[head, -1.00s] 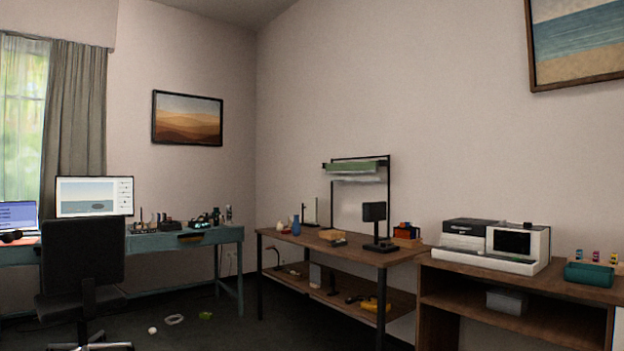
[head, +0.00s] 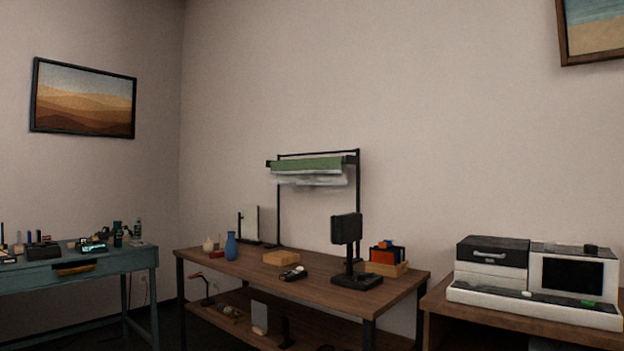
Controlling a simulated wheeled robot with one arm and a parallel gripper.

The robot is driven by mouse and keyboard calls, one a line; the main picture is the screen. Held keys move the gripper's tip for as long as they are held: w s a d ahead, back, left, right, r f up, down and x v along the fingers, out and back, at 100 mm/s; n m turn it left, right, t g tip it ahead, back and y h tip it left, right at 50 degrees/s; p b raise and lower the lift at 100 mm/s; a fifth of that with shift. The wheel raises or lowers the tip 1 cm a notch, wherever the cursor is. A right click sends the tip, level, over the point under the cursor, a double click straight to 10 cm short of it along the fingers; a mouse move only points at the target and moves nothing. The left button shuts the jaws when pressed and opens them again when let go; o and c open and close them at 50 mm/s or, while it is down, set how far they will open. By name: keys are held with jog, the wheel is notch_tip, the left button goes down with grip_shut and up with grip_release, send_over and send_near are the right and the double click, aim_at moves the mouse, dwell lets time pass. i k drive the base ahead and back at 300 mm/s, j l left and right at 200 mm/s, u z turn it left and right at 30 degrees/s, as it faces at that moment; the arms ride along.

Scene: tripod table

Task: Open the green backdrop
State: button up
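The green backdrop (head: 308,165) is a narrow rolled strip high on a black frame (head: 361,205) at the back of the wooden table (head: 228,265). It hangs near the wall, and only a short green band shows. A whitish sheet (head: 312,180) hangs just below it. My gripper is not in view.
On the table stand a blue vase (head: 231,246), a wooden block (head: 282,258), a black panel on a stand (head: 347,230) and a wooden box (head: 387,267) of coloured items. A teal desk (head: 120,262) is at left, a printer-like machine (head: 540,280) at right.

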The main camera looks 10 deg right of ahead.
aim_at(300, 172)
jog(key=i+j, duration=0.1)
jog(key=i, duration=1.2)
jog(key=l+z, duration=0.05)
